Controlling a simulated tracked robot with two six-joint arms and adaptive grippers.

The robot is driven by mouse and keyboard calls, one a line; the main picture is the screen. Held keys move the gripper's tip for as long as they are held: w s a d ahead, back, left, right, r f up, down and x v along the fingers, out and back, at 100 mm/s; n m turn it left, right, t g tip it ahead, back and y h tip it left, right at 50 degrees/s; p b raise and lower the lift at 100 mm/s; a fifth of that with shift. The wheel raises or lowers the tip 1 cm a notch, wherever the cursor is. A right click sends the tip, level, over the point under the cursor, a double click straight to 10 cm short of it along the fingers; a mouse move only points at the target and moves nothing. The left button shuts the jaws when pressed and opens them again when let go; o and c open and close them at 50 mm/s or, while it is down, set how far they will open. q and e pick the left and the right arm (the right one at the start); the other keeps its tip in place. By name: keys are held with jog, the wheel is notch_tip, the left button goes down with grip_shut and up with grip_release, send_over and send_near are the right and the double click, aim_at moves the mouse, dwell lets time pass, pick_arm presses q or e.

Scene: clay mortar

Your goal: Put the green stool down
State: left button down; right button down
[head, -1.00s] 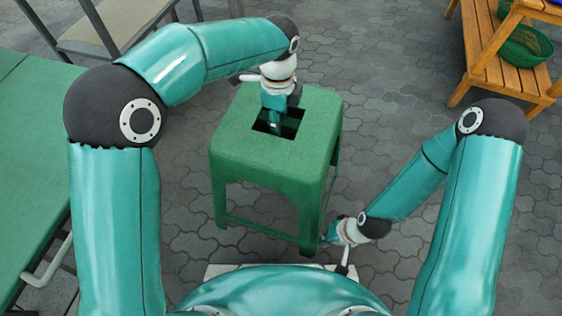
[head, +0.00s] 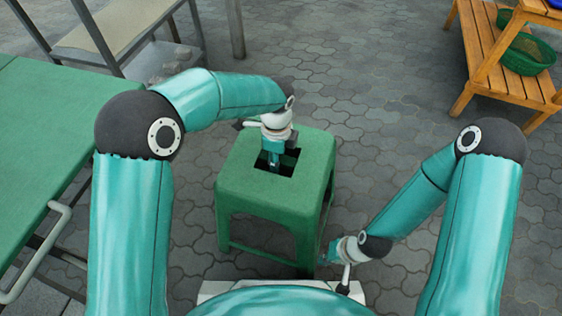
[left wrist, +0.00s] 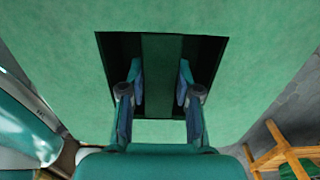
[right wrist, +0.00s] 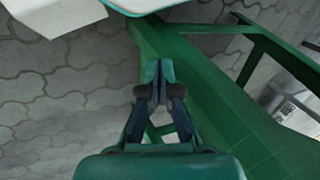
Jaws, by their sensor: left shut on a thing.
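The green stool (head: 245,178) is upright in front of me, with a square hole in its seat. My left gripper (head: 275,165) reaches down into that hole. The left wrist view shows its fingers (left wrist: 160,85) on either side of a green strip (left wrist: 161,75) inside the hole, shut on the stool. My right gripper (head: 328,255) is low beside the stool's near right leg. In the right wrist view its fingertips (right wrist: 158,72) are together, in front of the green leg (right wrist: 210,85), with nothing visible between them. I cannot tell whether the stool's feet touch the paving.
A green table (head: 50,120) stands at the left, with a grey bench (head: 115,30) behind it. A wooden rack (head: 490,60) with a green basket (head: 527,54) stands at the back right. The grey paving (head: 400,110) between stool and rack is clear.

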pick_arm(q)
jog(key=shift+f, duration=0.3)
jog(key=c, duration=0.8)
grip_release()
jog(key=shift+f, duration=0.1)
notch_tip(320, 180, up, 12)
jog(key=p, duration=0.4)
jog(key=shift+p, duration=0.3)
